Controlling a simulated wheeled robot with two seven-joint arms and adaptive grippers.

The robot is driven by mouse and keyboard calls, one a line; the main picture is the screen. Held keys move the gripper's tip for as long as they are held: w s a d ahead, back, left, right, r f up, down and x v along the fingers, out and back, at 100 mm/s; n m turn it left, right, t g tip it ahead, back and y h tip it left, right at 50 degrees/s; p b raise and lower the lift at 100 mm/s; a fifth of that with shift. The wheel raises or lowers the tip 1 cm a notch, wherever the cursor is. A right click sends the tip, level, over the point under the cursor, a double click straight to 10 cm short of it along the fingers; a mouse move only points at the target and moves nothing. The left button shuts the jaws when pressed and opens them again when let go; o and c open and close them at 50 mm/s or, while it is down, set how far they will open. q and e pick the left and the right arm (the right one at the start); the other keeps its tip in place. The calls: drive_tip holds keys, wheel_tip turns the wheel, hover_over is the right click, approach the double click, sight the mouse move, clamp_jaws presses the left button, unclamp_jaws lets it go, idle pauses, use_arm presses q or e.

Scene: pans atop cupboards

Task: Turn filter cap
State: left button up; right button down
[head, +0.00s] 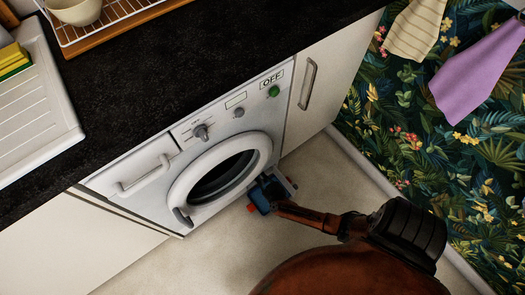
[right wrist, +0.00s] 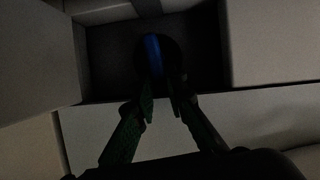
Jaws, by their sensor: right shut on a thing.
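The filter cap (right wrist: 153,55) shows as a blue upright grip in a dark round recess in the right wrist view. It sits inside a dark square opening (right wrist: 105,60) low on the washing machine (head: 185,145). My right gripper (right wrist: 160,97) reaches into the opening, its two dark fingers closed on either side of the blue grip. In the head view my right gripper (head: 265,193) is at the lower right of the machine's front, and the cap is hidden there. My left gripper is not in view.
A pale panel (right wrist: 38,60) stands left of the opening in the right wrist view. The round washer door (head: 262,150) is above and left of my gripper. A black counter (head: 150,85) lies above the machine. A cupboard (head: 325,90) is to the right. Floor is clear below.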

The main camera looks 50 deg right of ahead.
drive_tip(key=shift+a+n+p, duration=0.15)
drive_tip(key=shift+n+p, duration=0.15)
drive_tip(key=shift+p, duration=0.15)
drive_tip(key=shift+a+h, duration=0.1)
drive_tip(key=shift+h, duration=0.2)
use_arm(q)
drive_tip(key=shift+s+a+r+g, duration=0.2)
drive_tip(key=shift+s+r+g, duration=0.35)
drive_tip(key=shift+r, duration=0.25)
use_arm(e)
drive_tip(key=shift+a+f+n+h, duration=0.25)
drive_tip(key=shift+n+h, duration=0.25)
drive_tip(key=shift+n, duration=0.3)
drive_tip(key=shift+a+f+n+h, duration=0.2)
drive_tip(key=shift+n+h, duration=0.3)
drive_tip(key=shift+n, duration=0.3)
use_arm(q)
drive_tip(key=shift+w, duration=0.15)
use_arm(e)
drive_tip(key=shift+w, duration=0.1)
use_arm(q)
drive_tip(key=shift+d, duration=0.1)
use_arm(e)
drive_tip(key=c, duration=1.9)
unclamp_jaws()
drive_tip(key=shift+r, duration=0.1)
drive_tip(key=shift+c, duration=0.2)
